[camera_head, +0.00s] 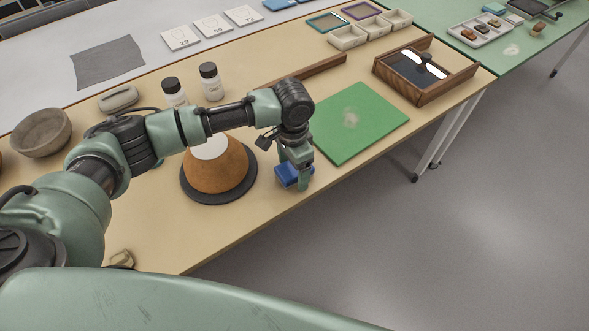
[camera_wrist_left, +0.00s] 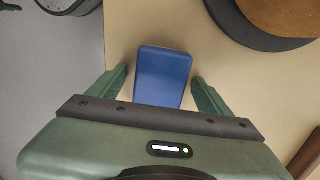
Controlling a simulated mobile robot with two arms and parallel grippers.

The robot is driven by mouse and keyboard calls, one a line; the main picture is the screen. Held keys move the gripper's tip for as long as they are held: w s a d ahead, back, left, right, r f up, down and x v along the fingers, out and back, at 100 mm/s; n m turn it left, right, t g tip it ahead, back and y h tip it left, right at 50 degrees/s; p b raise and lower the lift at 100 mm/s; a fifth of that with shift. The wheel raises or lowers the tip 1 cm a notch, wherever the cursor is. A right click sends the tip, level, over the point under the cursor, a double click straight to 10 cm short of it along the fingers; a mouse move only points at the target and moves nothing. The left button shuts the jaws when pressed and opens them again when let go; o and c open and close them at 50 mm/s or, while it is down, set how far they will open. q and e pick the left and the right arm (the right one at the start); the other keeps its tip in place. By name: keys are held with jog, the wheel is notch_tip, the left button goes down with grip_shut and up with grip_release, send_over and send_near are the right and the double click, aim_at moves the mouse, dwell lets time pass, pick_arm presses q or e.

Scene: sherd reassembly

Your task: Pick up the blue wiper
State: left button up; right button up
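The blue wiper (camera_head: 288,176) is a small blue block near the table's front edge, between the orange-brown pot and the green mat in the head view. In the left wrist view the wiper (camera_wrist_left: 162,77) lies between the two green fingers, with a gap on each side. My left gripper (camera_head: 296,180) is over the wiper, pointing down. In the left wrist view my left gripper (camera_wrist_left: 160,80) is open, its fingers on either side of the wiper. Part of the wiper is hidden by a finger in the head view. My right gripper is not seen.
An orange-brown pot (camera_head: 222,172) on a dark round base (camera_head: 190,192) stands left of the gripper. A green mat (camera_head: 372,125) lies to the right. White bottles (camera_head: 211,83) and a grey bowl (camera_head: 42,133) stand farther back. The table's front edge is close.

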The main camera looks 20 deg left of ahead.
pick_arm(q)
jog(key=c, duration=1.3)
jog(key=shift+c, duration=0.2)
jog(key=shift+b, duration=0.6)
notch_tip(320, 180, up, 20)
jog(key=shift+r+p, duration=0.25)
jog(key=shift+p, duration=0.1)
